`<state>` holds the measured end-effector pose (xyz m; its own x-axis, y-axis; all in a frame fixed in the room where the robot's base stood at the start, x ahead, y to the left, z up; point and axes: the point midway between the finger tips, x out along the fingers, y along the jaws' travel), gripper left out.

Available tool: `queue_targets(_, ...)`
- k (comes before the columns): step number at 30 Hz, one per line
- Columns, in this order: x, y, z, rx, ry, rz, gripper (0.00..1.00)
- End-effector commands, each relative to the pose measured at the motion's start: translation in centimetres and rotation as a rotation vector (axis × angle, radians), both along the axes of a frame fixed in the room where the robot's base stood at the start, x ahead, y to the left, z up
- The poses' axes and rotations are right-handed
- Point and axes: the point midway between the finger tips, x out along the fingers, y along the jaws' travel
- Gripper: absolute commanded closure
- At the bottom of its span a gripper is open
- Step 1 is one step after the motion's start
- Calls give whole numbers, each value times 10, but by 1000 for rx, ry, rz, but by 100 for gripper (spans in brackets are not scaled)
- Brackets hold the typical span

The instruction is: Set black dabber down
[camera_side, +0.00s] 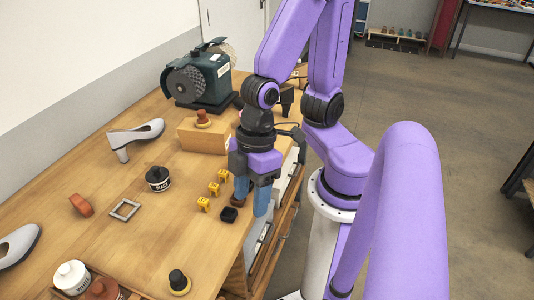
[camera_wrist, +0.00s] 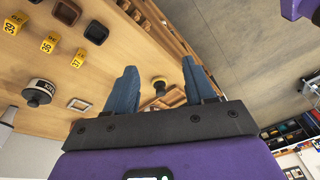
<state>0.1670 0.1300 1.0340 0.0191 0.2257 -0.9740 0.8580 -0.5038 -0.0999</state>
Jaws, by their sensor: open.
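The black dabber (camera_side: 179,281), with a dark knob and a pale yellowish base, stands upright on the bench near the front of the side view. In the wrist view a dark-topped dabber (camera_wrist: 159,81) shows on the bench, in line with the gap between my fingers but well beyond them. My gripper (camera_side: 252,194) is at the bench's right edge, with its blue fingers apart and nothing between them. Both fingers also show spread in the wrist view (camera_wrist: 159,72).
Near my gripper are a small black square pad (camera_side: 228,215) and yellow numbered blocks (camera_side: 213,188). A black-labelled jar (camera_side: 158,179), a grey frame (camera_side: 125,210) and a wooden tray (camera_side: 130,294) with bottles lie left. A brown-knobbed dabber (camera_side: 203,119) sits on a wooden block (camera_side: 204,138).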

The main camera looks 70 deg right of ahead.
Motion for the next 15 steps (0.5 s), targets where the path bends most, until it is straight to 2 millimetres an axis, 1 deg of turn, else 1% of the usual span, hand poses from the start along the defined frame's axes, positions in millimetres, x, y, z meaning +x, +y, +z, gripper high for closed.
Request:
queue_targets(1, 0, -15, 11, -29, -3, 14, 46)
queue_targets(3, -1, -35, 20, -83, -3, 35, 46)
queue_targets(6, -2, -57, 30, -144, -4, 54, 46)
queue_targets(8, -2, -67, 34, -169, -4, 59, 46)
queue_targets(9, -3, -71, 36, -182, -4, 62, 36)
queue_targets(10, -3, -74, 37, -190, -4, 64, 33)
queue_targets(15, -3, -78, 39, -203, -3, 68, 33)
